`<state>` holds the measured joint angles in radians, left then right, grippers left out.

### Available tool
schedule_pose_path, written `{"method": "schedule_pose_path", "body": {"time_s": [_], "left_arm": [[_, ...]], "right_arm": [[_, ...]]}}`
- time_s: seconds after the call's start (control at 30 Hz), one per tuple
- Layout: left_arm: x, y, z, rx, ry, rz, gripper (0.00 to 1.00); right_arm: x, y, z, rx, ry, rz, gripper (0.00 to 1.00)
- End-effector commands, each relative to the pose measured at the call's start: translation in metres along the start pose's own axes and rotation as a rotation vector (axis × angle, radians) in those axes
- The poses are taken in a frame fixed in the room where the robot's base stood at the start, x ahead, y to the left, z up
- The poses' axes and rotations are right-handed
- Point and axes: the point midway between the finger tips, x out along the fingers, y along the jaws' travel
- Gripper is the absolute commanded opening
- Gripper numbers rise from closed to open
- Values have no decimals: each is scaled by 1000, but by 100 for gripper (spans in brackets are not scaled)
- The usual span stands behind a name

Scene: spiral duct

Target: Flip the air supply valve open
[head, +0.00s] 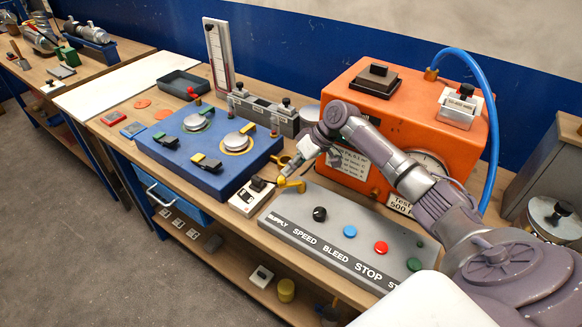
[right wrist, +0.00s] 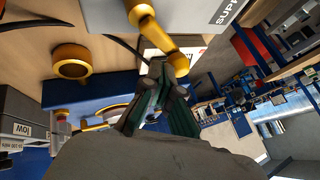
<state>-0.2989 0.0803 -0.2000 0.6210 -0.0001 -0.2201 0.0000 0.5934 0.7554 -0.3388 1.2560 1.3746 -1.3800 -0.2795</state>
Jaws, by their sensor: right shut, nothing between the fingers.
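The air supply valve is a yellow lever (head: 294,185) at the left end of the grey control panel (head: 330,225), by the word SUPPLY. It also shows in the right wrist view as a yellow bent handle (right wrist: 148,27). My right gripper (head: 284,177) reaches down from the right in the head view, its fingertips close beside the lever. In the right wrist view its dark fingers (right wrist: 155,85) are together and empty, just short of the handle's end. I cannot tell whether they touch it. My left gripper is in neither view.
A small white switch box (head: 246,200) stands left of the panel. The blue fixture (head: 195,170) with two round plates is further left. An orange tester (head: 405,115) with a blue hose (head: 490,110) stands behind the panel. A yellow ring (right wrist: 72,61) shows near the gripper.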

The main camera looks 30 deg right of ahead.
Motion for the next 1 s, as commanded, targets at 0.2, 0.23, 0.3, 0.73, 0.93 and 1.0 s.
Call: {"method": "schedule_pose_path", "body": {"time_s": [0.2, 0.23, 0.3, 0.73, 0.93, 1.0], "left_arm": [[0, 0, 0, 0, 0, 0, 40], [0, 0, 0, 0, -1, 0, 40], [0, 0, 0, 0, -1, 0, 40], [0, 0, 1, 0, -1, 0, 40], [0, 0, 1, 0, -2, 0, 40], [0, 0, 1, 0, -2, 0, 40]], "right_arm": [[2, -4, 0, -54, -28, -34, 0], [2, -4, 0, -66, -33, -40, 0], [2, -4, 0, -88, -45, -52, 0], [2, -5, 1, -109, -56, -63, 0], [2, -6, 1, -109, -56, -63, 0], [2, -6, 1, -109, -56, -63, 0]]}}
